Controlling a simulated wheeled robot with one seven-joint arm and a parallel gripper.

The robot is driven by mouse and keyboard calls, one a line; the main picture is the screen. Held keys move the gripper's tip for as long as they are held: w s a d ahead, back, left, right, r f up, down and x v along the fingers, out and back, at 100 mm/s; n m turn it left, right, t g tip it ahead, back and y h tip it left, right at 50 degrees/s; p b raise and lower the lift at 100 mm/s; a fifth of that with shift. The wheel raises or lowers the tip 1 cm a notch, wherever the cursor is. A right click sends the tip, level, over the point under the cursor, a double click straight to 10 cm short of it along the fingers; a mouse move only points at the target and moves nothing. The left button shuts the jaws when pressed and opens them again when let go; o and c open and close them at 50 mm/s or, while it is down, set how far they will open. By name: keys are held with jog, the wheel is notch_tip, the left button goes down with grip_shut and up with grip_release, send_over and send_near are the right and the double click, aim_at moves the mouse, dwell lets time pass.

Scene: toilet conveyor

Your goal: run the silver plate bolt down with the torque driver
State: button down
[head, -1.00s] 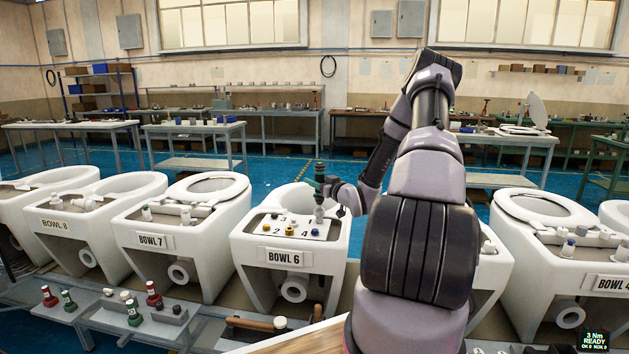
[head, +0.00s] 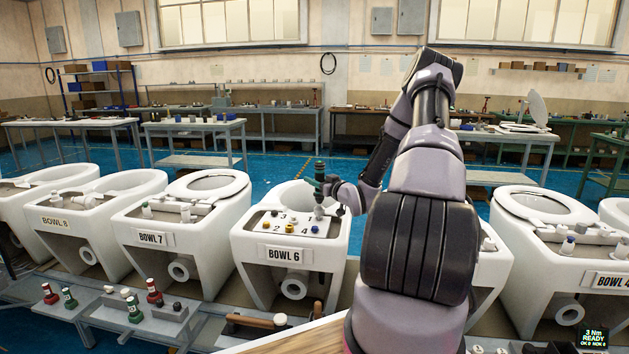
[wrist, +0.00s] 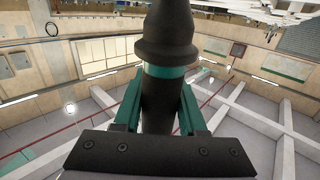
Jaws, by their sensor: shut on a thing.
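My gripper (head: 327,186) is shut on the torque driver (head: 319,174), a dark tool with green bands. In the wrist view the driver (wrist: 165,40) stands between the two green fingers. In the head view it is upright, with its grey lower end over the right part of the numbered white plate (head: 300,232) on bowl 6 (head: 247,262). A yellow bolt (head: 266,226), a darker gold bolt (head: 290,228) and a bluish bolt (head: 314,229) show on the plate. I cannot make out the silver bolt; the driver's lower end covers that part. Contact at the tip cannot be told.
Bowl 7 (head: 140,212) stands left of bowl 6, and another bowl (head: 535,250) to the right behind my arm. A tray (head: 95,322) with red and green tools is at front left. A small display (head: 593,338) reads 3 Nm READY, OK 0.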

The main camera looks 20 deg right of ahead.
jog(key=shift+f, duration=1.05)
dwell(1.7)
jog(key=shift+r, duration=0.15)
dwell(0.5)
